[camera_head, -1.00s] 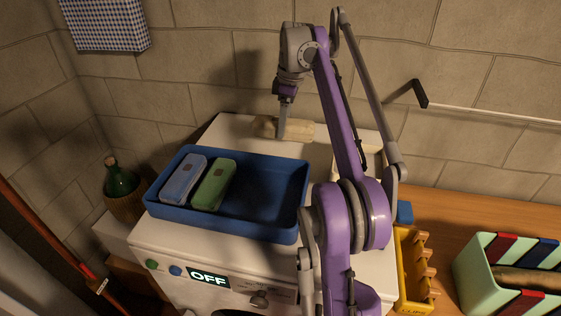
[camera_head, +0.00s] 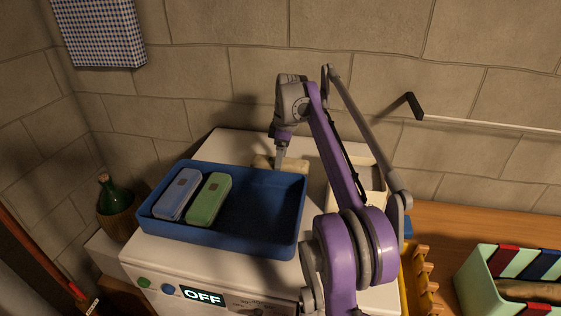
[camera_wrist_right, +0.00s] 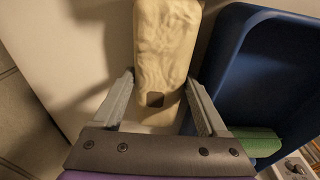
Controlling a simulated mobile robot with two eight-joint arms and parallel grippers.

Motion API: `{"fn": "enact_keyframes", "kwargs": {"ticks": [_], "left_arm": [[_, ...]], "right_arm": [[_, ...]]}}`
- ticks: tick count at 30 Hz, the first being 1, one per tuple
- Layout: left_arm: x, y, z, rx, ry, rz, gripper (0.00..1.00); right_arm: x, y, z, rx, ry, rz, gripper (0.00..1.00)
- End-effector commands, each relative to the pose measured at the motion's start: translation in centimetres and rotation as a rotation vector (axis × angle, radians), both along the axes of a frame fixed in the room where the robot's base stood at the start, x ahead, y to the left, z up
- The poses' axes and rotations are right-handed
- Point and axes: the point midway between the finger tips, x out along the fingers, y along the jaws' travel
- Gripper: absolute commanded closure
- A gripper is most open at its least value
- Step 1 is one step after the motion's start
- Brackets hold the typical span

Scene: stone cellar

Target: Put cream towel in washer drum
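The cream towel (camera_head: 296,165) is a folded, pale, oblong bundle at the back of the white washer's top (camera_head: 222,148), just behind the blue tray. My right gripper (camera_head: 279,164) reaches down to it. In the right wrist view the fingers (camera_wrist_right: 161,88) press along both sides of the towel (camera_wrist_right: 166,45) near its close end. I cannot tell how far the towel is above the washer top. The washer's lit panel (camera_head: 203,297) reads OFF. The drum opening is out of view. My left gripper is not in view.
The blue tray (camera_head: 262,240) on the washer holds a blue folded towel (camera_head: 178,194) and a green one (camera_head: 209,200). A lidless pale box (camera_head: 372,188) stands behind my right arm. A yellow rack (camera_head: 418,285) and a mint crate (camera_head: 480,292) are at right. A green bottle (camera_head: 116,190) stands left.

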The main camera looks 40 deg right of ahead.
Motion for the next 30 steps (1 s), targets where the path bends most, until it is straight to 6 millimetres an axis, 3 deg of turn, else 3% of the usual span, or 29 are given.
{"fn": "enact_keyframes", "kwargs": {"ticks": [10, 14, 24, 30], "left_arm": [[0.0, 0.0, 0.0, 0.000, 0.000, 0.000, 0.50], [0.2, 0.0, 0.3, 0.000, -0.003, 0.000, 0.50], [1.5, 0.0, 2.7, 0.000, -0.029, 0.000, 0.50], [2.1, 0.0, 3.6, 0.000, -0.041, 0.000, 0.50]], "right_arm": [[0.0, 0.0, 0.1, 0.000, 0.000, 0.000, 0.13], [0.0, -0.1, 1.0, -0.001, -0.001, 0.000, 0.13], [-0.6, -0.6, 8.2, -0.001, -0.003, -0.001, 0.13], [-0.9, -0.9, 11.2, -0.001, -0.002, 0.000, 0.13]]}}
